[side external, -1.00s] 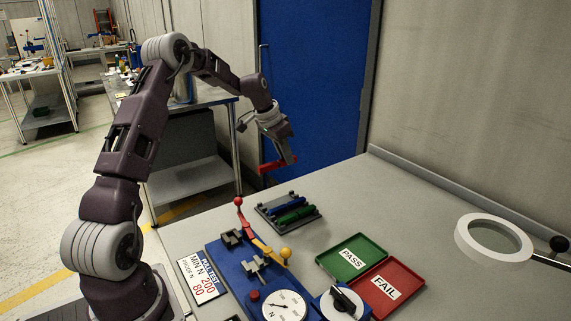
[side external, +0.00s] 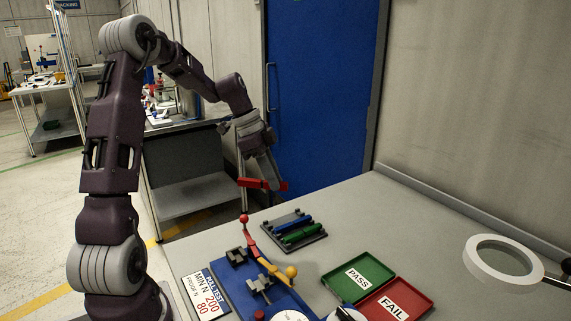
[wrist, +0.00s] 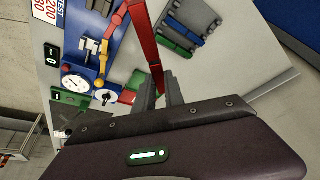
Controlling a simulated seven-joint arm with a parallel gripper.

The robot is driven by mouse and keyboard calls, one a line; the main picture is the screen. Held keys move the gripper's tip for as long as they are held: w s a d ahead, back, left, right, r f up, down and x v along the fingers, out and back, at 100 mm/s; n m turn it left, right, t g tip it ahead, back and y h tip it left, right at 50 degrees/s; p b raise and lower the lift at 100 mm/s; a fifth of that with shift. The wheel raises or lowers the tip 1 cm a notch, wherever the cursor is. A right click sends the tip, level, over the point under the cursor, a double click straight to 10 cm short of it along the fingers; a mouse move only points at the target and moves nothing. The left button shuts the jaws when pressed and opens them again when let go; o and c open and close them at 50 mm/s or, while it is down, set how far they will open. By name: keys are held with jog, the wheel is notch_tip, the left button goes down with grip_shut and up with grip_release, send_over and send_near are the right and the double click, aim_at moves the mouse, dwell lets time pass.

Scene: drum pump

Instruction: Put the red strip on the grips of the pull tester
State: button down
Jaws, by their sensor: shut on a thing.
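The red strip (side external: 250,183) is held in the air by my gripper (side external: 270,182), roughly level and above the rack's far side in the side view. My gripper is shut on it. In the wrist view the red strip (wrist: 143,42) runs up and away from my gripper (wrist: 160,85). The pull tester (side external: 233,287) has a blue base, a dial and two grey grips. One grip (side external: 236,257) is at the back and the other grip (side external: 259,285) nearer the front. The strip is apart from both grips.
A dark rack (side external: 316,231) holds blue and green strips. A lever with red and yellow parts (side external: 262,256) and ball ends stands beside the grips. A green PASS tray (side external: 376,264) and red FAIL tray (side external: 416,292) lie to the right. A ring magnifier (side external: 476,256) is at far right.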

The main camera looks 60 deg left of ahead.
jog(key=s+d+m+g+h, duration=0.1)
jog(key=s+d+m+g, duration=0.2)
jog(key=s+d+m, duration=0.8)
jog(key=shift+s+a+f+n, duration=0.2)
jog(key=shift+f+n, duration=0.15)
jog(key=shift+f, duration=1.6)
jog(key=shift+s+a+f+n, duration=0.2)
jog(key=shift+f+n, duration=0.1)
jog(key=shift+f, duration=1.65)
jog(key=shift+s+a+f+n, duration=0.1)
jog(key=shift+a+f+n, duration=0.2)
jog(key=shift+f, duration=1.65)
jog(key=shift+d+f, duration=0.1)
jog(key=shift+f, duration=0.05)
jog(key=shift+f, duration=0.55)
jog(key=shift+f, duration=0.2)
jog(key=shift+f, duration=0.6)
jog(key=shift+f, duration=0.2)
